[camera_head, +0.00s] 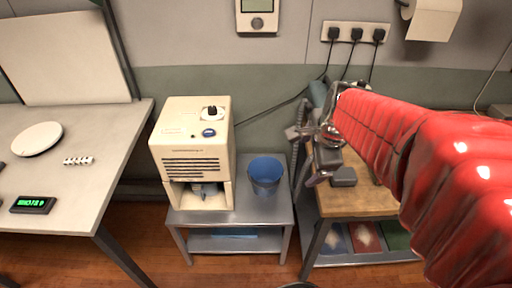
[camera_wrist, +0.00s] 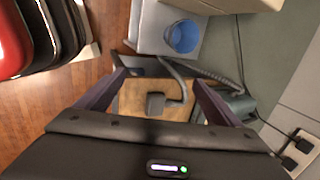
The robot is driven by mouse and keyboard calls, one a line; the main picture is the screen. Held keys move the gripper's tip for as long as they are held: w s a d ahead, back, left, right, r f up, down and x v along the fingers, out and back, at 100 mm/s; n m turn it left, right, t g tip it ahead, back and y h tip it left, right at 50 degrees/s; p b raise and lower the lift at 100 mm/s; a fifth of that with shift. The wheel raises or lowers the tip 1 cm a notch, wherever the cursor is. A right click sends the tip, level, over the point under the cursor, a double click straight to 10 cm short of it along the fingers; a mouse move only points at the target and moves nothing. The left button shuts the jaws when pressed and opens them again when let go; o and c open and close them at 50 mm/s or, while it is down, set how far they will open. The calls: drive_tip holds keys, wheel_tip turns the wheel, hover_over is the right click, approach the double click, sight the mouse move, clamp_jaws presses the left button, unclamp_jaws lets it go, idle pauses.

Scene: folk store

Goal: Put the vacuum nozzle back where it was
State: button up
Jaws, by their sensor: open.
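The vacuum nozzle appears to be the dark grey block-shaped head (camera_wrist: 156,103) on a curved grey tube, over the wooden tabletop (camera_wrist: 132,97) in the wrist view. In the head view a dark block (camera_head: 343,177) lies on that tabletop. A ribbed grey hose (camera_wrist: 205,72) runs from near the tube toward a dark grey body (camera_wrist: 238,104). My gripper (camera_wrist: 158,77) is open, and the nozzle shows between its two fingers with nothing gripped. In the head view my gripper (camera_head: 312,158) hangs at the wooden table's left edge; the red arm hides much of the tabletop.
A metal stand (camera_head: 230,215) left of the wooden table holds a beige machine (camera_head: 193,133) and a blue bucket (camera_head: 265,175). A grey table (camera_head: 85,170) stands at the left. Black plugs (camera_head: 356,34) with hanging cables are on the wall. Wooden floor shows between the tables.

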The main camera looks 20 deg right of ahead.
drive_tip(key=s+a+r+n, duration=0.4)
drive_tip(key=s+a+n, duration=0.6)
drive_tip(key=n, duration=1)
drive_tip(key=a, duration=0.3)
drive_tip(key=shift+s+n+t+y, duration=0.25)
drive_tip(key=shift+n+t+y, duration=0.05)
drive_tip(key=shift+n, duration=0.1)
drive_tip(key=shift+d, duration=0.1)
